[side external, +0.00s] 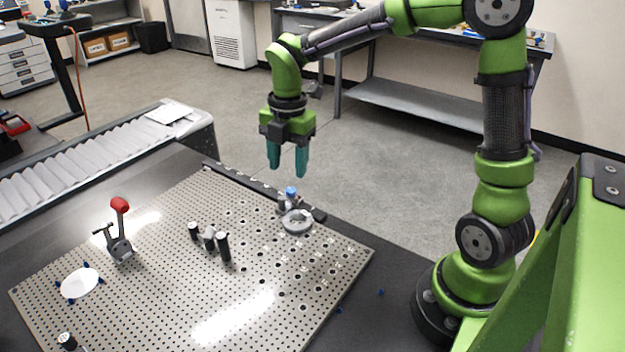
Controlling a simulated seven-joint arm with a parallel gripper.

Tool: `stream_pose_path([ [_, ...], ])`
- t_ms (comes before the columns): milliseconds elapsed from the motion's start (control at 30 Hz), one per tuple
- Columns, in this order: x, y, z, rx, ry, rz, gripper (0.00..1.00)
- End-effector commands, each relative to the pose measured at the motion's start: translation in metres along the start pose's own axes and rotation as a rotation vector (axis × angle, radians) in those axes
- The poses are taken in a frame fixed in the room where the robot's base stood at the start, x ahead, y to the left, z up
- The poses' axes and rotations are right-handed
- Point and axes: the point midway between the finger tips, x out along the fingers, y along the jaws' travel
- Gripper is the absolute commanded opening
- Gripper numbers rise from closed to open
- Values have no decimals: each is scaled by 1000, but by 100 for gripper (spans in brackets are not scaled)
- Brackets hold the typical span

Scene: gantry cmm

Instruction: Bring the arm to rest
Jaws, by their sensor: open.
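My gripper (287,160) has two teal fingers pointing down, apart and with nothing between them. It hangs in the air above the far edge of the perforated metal plate (165,285). My green arm arches from its base at the right over to the gripper. Below the fingers, a grey ring-shaped part (296,221) lies on the plate, apart from the gripper. A small blue-topped piece (291,193) stands just behind the ring.
A roller conveyor (80,168) lies at left. The space around the gripper is clear.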

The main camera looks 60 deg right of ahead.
Motion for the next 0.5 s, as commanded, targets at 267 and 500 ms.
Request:
stream_pose_path([
  [267, -12, -36, -7, 799, 4, 110, 50],
  [500, -32, -75, -16, 1503, 150, 249, 50],
])
